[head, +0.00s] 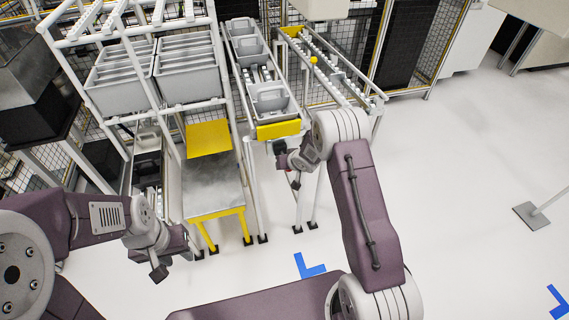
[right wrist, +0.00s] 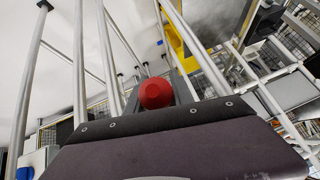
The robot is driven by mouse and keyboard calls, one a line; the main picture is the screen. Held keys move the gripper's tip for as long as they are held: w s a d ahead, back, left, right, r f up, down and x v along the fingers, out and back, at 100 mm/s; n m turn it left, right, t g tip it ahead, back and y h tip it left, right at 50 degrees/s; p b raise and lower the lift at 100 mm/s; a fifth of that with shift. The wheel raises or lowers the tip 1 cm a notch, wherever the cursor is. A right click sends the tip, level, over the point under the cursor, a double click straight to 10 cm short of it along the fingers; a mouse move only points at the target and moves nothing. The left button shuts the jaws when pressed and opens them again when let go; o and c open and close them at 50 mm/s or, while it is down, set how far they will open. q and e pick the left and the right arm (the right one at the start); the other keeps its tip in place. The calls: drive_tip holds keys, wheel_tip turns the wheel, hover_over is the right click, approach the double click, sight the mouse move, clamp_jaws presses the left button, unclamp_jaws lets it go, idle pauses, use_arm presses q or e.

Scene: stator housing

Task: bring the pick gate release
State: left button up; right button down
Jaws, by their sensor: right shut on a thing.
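A round red knob (right wrist: 156,94), which looks like the pick gate release, sits just beyond the edge of my right gripper's body in the right wrist view. My right gripper (head: 282,161) is below the yellow front plate (head: 278,130) of the sloped chute in the head view. It is shut on the red knob; the fingers are mostly hidden by the gripper's own body. My left gripper (head: 160,272) hangs low over the floor at the left, apart from the rack, and its finger gap does not show.
Grey bins (head: 269,97) stand in a line on the sloped chute behind the yellow plate. A roller lane with a yellow ball (head: 313,61) runs to its right. A metal-topped yellow stand (head: 214,188) is left of the chute legs.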

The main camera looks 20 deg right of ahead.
drive_tip(key=c, duration=1.1)
unclamp_jaws()
drive_tip(key=shift+r, duration=0.1)
drive_tip(key=p+v, duration=0.1)
drive_tip(key=v, duration=0.8)
